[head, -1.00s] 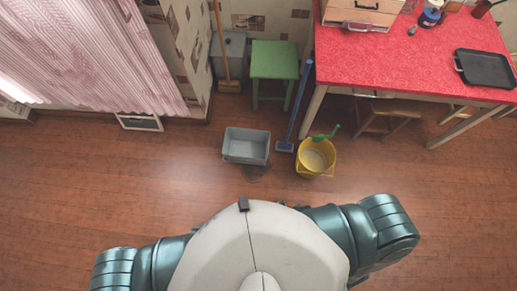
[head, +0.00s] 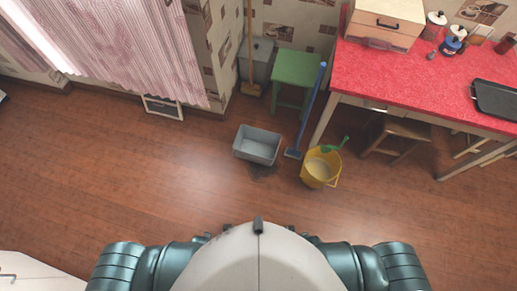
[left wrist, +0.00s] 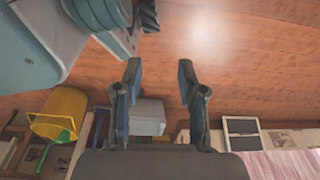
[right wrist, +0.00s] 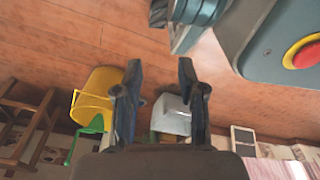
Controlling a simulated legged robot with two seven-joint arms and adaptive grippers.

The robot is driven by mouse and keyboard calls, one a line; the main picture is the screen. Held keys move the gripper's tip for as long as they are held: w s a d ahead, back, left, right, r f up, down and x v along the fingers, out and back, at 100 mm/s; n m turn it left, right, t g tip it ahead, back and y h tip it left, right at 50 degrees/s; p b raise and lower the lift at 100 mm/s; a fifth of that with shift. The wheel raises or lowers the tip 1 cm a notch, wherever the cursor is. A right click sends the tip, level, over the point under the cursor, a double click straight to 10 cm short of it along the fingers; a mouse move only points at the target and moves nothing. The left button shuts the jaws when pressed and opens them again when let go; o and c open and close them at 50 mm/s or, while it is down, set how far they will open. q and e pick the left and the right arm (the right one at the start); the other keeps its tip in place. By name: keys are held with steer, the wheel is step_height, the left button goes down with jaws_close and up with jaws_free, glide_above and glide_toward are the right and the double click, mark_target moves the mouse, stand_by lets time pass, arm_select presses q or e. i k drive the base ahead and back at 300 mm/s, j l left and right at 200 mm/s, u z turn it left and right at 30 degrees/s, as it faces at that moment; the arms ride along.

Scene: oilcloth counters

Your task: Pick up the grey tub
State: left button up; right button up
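The grey tub (head: 257,144) is an empty-looking rectangular basin on the wooden floor ahead of me in the head view, left of the yellow bucket. It also shows in the left wrist view (left wrist: 147,117), partly behind the fingers, and in the right wrist view (right wrist: 172,116) between the fingers. My left gripper (left wrist: 160,72) is open and empty, apart from the tub. My right gripper (right wrist: 161,72) is open and empty, also apart from the tub. Neither gripper shows in the head view.
The yellow bucket (head: 321,169) with a green tool (head: 337,144) stands close right of the tub. A blue-handled brush (head: 306,118) leans by the green stool (head: 297,71) behind. The red-topped table (head: 430,75) is at right. Floor between me and the tub is clear.

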mark_target(254, 144)
steer(key=i+j, duration=0.8)
steer(key=j, duration=0.2)
